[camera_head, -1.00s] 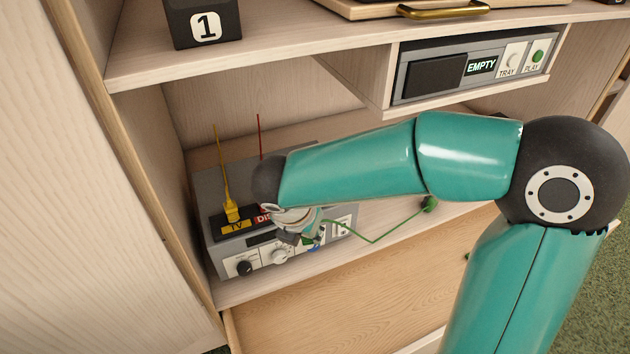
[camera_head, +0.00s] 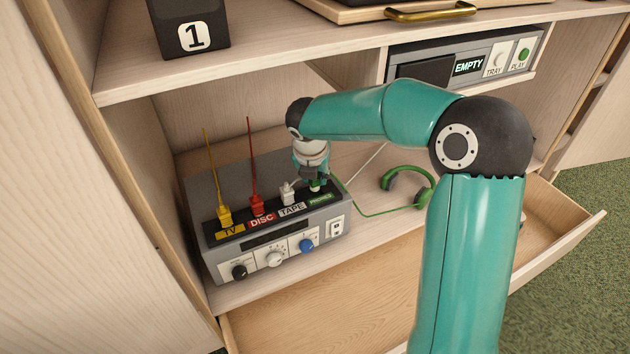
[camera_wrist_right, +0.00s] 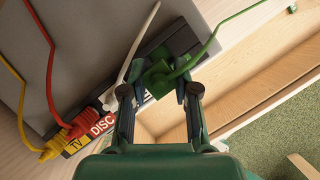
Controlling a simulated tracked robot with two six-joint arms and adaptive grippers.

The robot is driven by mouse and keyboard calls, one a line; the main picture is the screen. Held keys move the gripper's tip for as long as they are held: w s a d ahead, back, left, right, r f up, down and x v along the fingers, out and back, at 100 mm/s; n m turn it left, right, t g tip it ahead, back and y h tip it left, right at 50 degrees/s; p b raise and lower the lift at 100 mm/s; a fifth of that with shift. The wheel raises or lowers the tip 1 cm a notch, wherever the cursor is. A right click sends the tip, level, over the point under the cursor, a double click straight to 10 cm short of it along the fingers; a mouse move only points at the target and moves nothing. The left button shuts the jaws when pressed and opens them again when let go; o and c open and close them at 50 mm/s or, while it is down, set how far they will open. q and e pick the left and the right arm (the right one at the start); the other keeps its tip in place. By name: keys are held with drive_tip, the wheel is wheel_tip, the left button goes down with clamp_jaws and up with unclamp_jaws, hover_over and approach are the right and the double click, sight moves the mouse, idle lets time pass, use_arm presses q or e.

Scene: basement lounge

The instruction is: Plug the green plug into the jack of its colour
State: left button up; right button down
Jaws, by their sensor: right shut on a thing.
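My right gripper (camera_head: 313,180) is shut on the green plug (camera_wrist_right: 158,80), at the right end of the black jack strip on top of the grey amplifier (camera_head: 215,262). The green label (camera_head: 320,198) is just in front of the gripper in the head view. The plug's tip and the green jack are hidden, so I cannot tell whether the plug is seated. The plug's green cord (camera_head: 385,211) runs right to green headphones (camera_head: 425,190). Yellow (camera_head: 224,215), red (camera_head: 257,205) and white (camera_head: 288,194) plugs stand at the TV, DISC and TAPE labels. My left gripper is not in view.
The amplifier stands in a wooden cabinet bay, with a shelf (camera_head: 240,62) above it. A disc player (camera_head: 465,60) sits in the upper right niche. An open drawer (camera_head: 565,235) juts out below. The white plug is close to my gripper's left.

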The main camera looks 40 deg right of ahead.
sight(315, 183)
drive_tip(key=shift+w+d, duration=0.35)
drive_tip(key=shift+d, duration=0.1)
drive_tip(key=shift+f+b, duration=0.5)
drive_tip(key=shift+f, duration=1.25)
drive_tip(key=c, duration=0.9)
unclamp_jaws()
drive_tip(key=shift+o, duration=0.2)
drive_tip(key=p+v, duration=0.1)
drive_tip(key=v, duration=0.6)
drive_tip(key=shift+r+p, duration=0.25)
drive_tip(key=shift+p, duration=0.05)
drive_tip(key=shift+a, duration=0.15)
